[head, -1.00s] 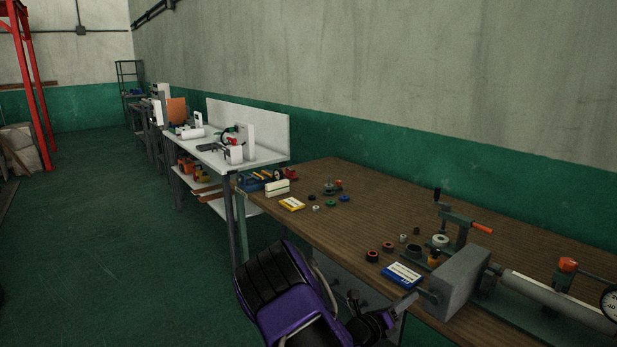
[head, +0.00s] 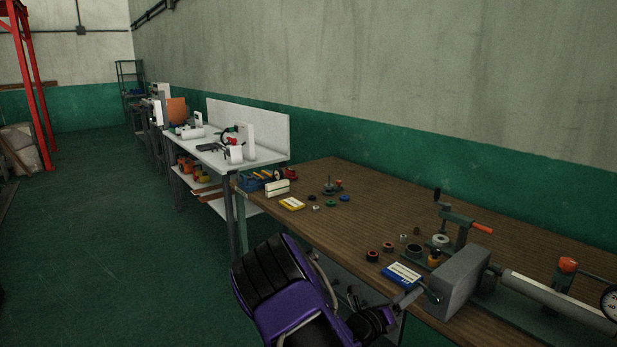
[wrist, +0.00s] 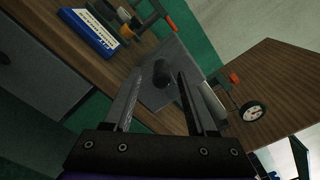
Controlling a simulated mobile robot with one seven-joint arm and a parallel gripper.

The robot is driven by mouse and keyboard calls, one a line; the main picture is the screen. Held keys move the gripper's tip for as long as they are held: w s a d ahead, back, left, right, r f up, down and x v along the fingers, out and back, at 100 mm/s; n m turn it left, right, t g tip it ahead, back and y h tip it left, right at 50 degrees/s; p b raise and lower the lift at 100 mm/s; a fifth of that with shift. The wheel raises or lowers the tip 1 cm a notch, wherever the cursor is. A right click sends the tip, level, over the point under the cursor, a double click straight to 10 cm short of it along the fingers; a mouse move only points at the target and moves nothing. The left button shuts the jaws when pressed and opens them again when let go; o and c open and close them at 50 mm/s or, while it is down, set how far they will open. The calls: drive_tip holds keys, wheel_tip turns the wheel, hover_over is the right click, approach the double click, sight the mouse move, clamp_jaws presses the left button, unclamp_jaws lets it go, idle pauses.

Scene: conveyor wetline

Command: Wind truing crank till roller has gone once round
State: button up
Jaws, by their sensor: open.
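The roller (head: 555,296) is a long grey cylinder lying along the bench, with one end toward a grey block-shaped housing (head: 463,284). In the wrist view, a dark rounded knob (wrist: 161,73), which looks like the truing crank's handle, stands out from the near face of the housing (wrist: 178,58). My gripper (wrist: 158,76) is open, with one finger on each side of the knob in that view. I cannot tell whether the fingers reach around it or stop short. In the head view my gripper (head: 412,298) is close to the housing's left end, and the crank is mostly hidden.
A blue-and-white card or box (head: 402,274) lies beside the housing. Behind it stand a small green press with an orange handle (head: 481,228) and several rings. A dial gauge (head: 609,303) and an orange knob (head: 568,264) are by the roller. The bench's middle (head: 375,215) is largely clear.

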drive_tip(key=v, duration=0.6)
drive_tip(key=shift+s+a, duration=0.25)
drive_tip(key=shift+a, duration=0.1)
